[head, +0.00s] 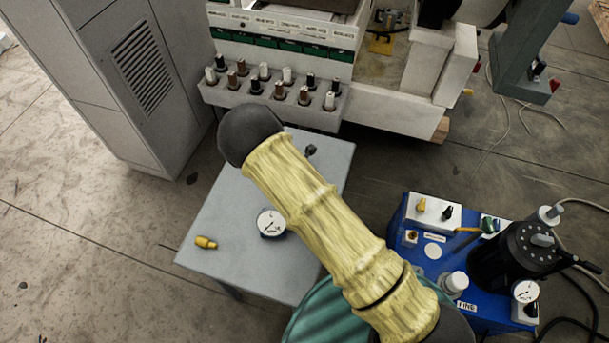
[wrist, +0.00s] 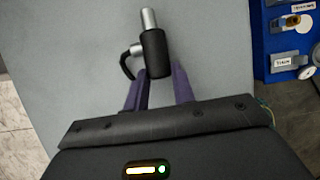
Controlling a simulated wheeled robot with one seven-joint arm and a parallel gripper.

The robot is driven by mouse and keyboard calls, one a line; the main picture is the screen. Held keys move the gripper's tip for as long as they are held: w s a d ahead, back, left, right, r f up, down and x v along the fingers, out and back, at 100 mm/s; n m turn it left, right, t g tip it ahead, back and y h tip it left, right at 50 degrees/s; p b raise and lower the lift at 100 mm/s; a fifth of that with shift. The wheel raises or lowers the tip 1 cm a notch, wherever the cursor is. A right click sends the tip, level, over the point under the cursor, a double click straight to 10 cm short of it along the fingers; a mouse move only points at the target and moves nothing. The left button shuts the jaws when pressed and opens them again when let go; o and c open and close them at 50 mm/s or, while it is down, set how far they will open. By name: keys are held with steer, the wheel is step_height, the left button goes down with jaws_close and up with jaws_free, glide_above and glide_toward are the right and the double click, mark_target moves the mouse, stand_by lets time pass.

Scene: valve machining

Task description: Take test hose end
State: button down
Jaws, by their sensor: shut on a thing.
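In the wrist view, the hose end (wrist: 155,52) is a black cylinder with a bright metal tip pointing away from my gripper. A metal side fitting with a short black curved piece sticks out on its left. The two purple fingers of my gripper (wrist: 158,80) are shut on the near part of the black body, one on each side. The grey table top lies behind it; the gap to it cannot be judged. In the head view my arm hides my gripper. A small dark thing (head: 310,150) shows near the far edge of the grey table (head: 215,225).
A round gauge (head: 271,223) and a brass fitting (head: 206,242) lie on the table. A blue test unit (head: 415,258) with knobs and a gauge stands at the right. A white machine (head: 400,100) with a tool-holder rack stands behind, a grey cabinet (head: 120,110) at the left.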

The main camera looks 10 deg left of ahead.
steer(key=shift+r+p, duration=1.45)
steer(key=shift+r, duration=0.65)
